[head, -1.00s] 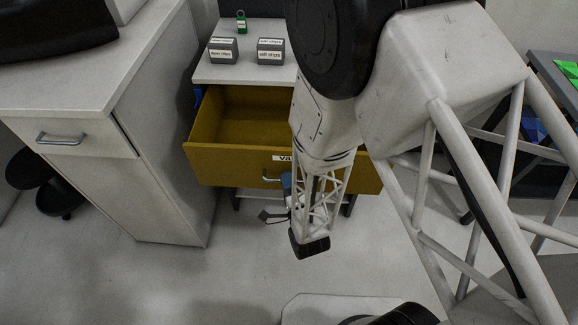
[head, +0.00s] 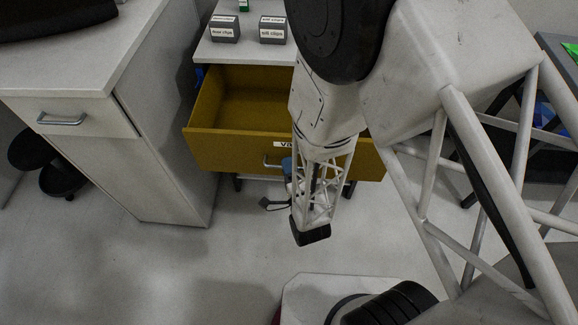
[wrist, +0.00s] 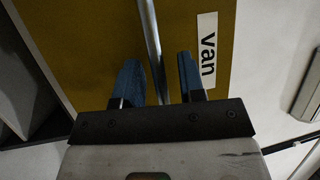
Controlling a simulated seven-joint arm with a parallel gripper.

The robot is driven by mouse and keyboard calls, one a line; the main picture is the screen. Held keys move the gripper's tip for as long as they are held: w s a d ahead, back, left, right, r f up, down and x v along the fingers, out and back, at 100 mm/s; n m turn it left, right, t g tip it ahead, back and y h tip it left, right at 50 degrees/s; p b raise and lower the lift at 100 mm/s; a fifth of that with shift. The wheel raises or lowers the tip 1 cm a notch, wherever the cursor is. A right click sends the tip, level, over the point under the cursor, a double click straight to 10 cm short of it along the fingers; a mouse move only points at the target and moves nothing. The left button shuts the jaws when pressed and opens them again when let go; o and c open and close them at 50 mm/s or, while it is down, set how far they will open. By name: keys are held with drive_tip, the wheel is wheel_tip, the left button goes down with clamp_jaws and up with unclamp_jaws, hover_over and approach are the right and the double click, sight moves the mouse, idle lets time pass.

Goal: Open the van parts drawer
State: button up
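The van parts drawer (head: 222,152) has a mustard-yellow front and stands pulled well out of its white cabinet; its interior shows empty in the visible part. Its label, partly hidden by my arm in the head view, reads "van" in the wrist view (wrist: 207,50). The metal bar handle (head: 270,161) crosses the drawer front and shows in the wrist view (wrist: 149,30). My gripper (wrist: 158,72) has its blue fingers apart, one on each side of the bar, with gaps visible. In the head view my gripper (head: 288,166) is at the handle, largely hidden by my arm.
Two grey labelled clip boxes (head: 224,29) (head: 272,30) and a green item (head: 243,5) stand on the cabinet top. A white counter with a handled drawer (head: 62,119) is at left. Grey floor (head: 210,265) lies open in front.

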drive_tip(key=shift+s, duration=0.1)
drive_tip(key=v, duration=0.7)
drive_tip(key=shift+s+d, duration=0.15)
drive_tip(key=shift+s, duration=0.15)
idle(0.6)
drive_tip(key=w+d+r+n+g+h, duration=0.25)
drive_tip(key=w+r, duration=0.35)
drive_tip(key=r, duration=0.5)
drive_tip(key=w+d+r+n+g+h, duration=0.25)
drive_tip(key=w+r, duration=0.25)
drive_tip(key=r, duration=0.6)
drive_tip(key=s+d+r+n+g+h, duration=0.3)
drive_tip(key=s+d+r+n+g, duration=0.4)
drive_tip(key=s+d+r+g, duration=0.3)
drive_tip(key=s+d+r, duration=0.4)
drive_tip(key=s+r, duration=0.1)
drive_tip(key=s, duration=0.2)
drive_tip(key=shift+d+r+g, duration=0.15)
drive_tip(key=shift+r+g, duration=0.15)
drive_tip(key=shift+g, duration=0.1)
